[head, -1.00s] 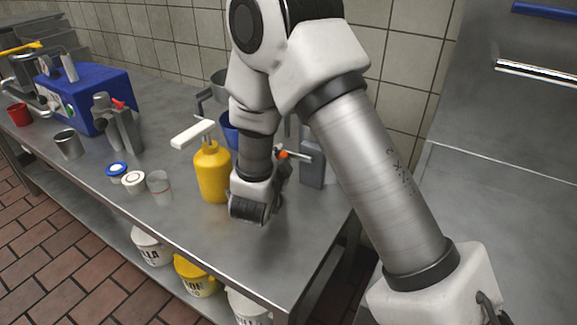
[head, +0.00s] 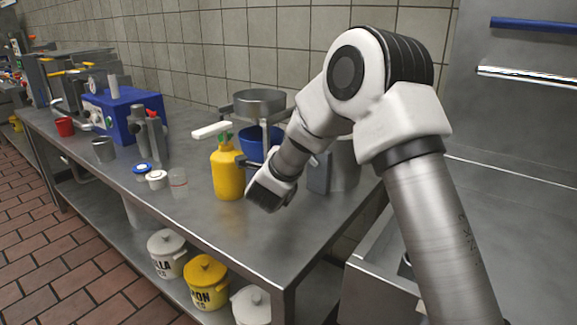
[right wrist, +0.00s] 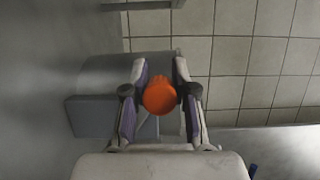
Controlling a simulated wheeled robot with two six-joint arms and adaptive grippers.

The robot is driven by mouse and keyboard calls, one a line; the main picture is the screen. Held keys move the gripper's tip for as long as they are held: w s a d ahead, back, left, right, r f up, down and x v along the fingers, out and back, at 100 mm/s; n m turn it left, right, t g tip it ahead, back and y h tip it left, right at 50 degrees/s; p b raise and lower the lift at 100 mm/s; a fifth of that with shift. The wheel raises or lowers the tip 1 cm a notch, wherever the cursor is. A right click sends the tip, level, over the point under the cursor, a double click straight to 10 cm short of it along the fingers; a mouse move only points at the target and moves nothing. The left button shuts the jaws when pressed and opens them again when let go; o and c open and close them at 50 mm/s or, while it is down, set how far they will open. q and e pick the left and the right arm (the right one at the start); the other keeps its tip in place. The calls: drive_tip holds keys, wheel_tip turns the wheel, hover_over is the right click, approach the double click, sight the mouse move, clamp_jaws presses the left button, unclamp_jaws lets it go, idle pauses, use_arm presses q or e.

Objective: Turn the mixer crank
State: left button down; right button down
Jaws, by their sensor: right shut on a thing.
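The mixer's crank knob (right wrist: 159,97) is a round orange grip between the two fingers of my right gripper (right wrist: 158,78) in the right wrist view. The gripper is shut on it. Behind it are the grey block (right wrist: 88,115) and grey cylinder of the machine. In the head view the grey block (head: 319,172) and cylinder (head: 345,163) stand partly behind my right arm. There the wrist of my right arm is low over the table, and the knob and fingertips are hidden. My left gripper is not in view.
A yellow pump bottle (head: 228,172) stands close left of my right wrist. A blue bowl (head: 255,142) and a raised metal bowl (head: 259,103) are behind. Small cups and lids stand farther left. The table's (head: 235,220) front right is clear.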

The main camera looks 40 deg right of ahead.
drive_tip(key=shift+s+r+m+b, duration=0.15)
drive_tip(key=shift+m+b, duration=0.45)
drive_tip(key=shift+b, duration=0.35)
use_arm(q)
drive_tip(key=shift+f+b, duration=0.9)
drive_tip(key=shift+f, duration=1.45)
use_arm(e)
drive_tip(key=shift+s+d+r+m+h, duration=0.1)
drive_tip(key=shift+s+r+m+h, duration=0.15)
drive_tip(key=shift+r+m+h, duration=0.35)
drive_tip(key=c, duration=0.9)
unclamp_jaws()
drive_tip(key=shift+f, duration=0.1)
drive_tip(key=v, duration=1.2)
